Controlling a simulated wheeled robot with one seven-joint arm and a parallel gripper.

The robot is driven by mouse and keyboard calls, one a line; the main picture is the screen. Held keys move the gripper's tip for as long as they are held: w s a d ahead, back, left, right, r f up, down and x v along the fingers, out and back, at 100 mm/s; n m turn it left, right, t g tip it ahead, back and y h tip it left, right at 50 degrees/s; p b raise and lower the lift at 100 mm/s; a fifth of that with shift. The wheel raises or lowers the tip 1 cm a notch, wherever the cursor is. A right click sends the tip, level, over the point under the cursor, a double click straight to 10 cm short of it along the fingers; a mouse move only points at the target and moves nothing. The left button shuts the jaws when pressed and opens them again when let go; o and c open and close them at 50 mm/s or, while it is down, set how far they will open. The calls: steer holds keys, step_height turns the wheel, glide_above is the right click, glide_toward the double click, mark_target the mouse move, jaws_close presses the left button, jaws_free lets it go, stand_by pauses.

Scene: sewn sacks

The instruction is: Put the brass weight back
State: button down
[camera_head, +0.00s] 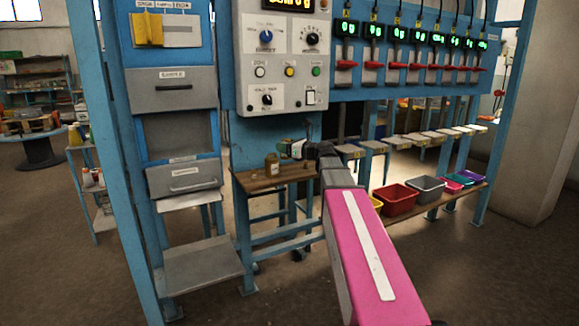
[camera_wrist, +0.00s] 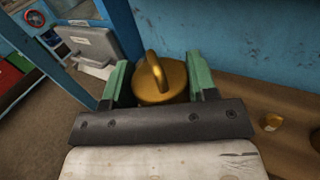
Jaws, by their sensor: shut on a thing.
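In the head view my gripper (camera_head: 291,149) is over the right part of a small wooden shelf (camera_head: 250,183), below the grey control panel. The weight is hard to make out there. A small brownish, jar-like object (camera_head: 272,165) stands on that shelf, just left of and below the gripper.
A small golden piece (camera_wrist: 272,122) lies on the wood in the wrist view. Grey drawers (camera_head: 185,178) stand left of the shelf. To the right are a row of small scale pans (camera_head: 375,146) and coloured bins (camera_head: 397,198). A blue wall (camera_head: 258,140) closes the back.

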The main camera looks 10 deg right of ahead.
steer(key=w+d+f, duration=0.1)
steer(key=w+f, duration=0.1)
steer(key=w, duration=0.1)
steer(key=w+d+f, duration=0.1)
steer(key=w, duration=0.2)
steer(key=w+d+f, duration=0.1)
steer(key=w+f, duration=0.1)
steer(key=w, duration=0.1)
steer(key=shift+w+f, duration=0.1)
steer(key=shift+f, duration=2.2)
steer(key=shift+a, duration=0.1)
steer(key=shift+c, duration=2.1)
jaws_free()
steer(key=shift+f, duration=0.15)
steer(key=v, duration=1.2)
